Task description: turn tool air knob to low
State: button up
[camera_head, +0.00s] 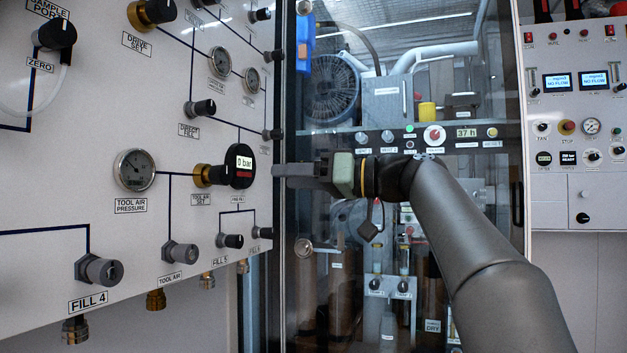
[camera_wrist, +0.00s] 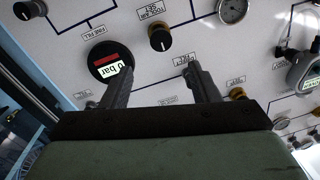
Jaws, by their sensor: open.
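The knob labelled TOOL AIR SET (camera_head: 203,176) has a brass base and sits on the white panel, left of the round black 0 bar display (camera_head: 240,165). In the wrist view the knob (camera_wrist: 160,37) shows its black cap beyond the fingertips and roughly between them. My gripper (camera_head: 282,171) is sideways in front of the panel, right of the display, with its fingers toward the panel. In the wrist view my gripper (camera_wrist: 158,75) has two fingers wide apart with nothing between them. The knob's exact setting is too small to read.
The TOOL AIR PRESSURE gauge (camera_head: 134,170) is left of the knob. The FILL 5 knob (camera_head: 230,241) and TOOL AIR fitting (camera_head: 180,253) are below. The DIRECT FILL knob (camera_head: 200,108) is above. A glass-fronted cabinet stands behind my arm.

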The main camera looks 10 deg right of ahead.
jog(key=shift+v, duration=1.6)
jog(key=s+a+f+m+g+h+p, duration=0.4)
jog(key=f+m+h+p, duration=0.5)
jog(key=p, duration=1.2)
jog(key=s+d+f+g+h+p, duration=0.1)
jog(key=s+f+h+p, duration=0.1)
jog(key=s+f+p, duration=0.2)
jog(key=s+d+f+g+h+p, duration=0.2)
jog(key=s+p, duration=0.4)
jog(key=s, duration=0.5)
jog(key=s+d+f+g+h+p, duration=0.1)
jog(key=s+f+h+p, duration=0.1)
jog(key=s+f+p, duration=0.3)
jog(key=shift+s+d+f+h+p, duration=0.4)
jog(key=shift+s+p, duration=0.1)
jog(key=shift+s, duration=0.7)
jog(key=shift+r, duration=0.1)
jog(key=shift+c, duration=0.4)
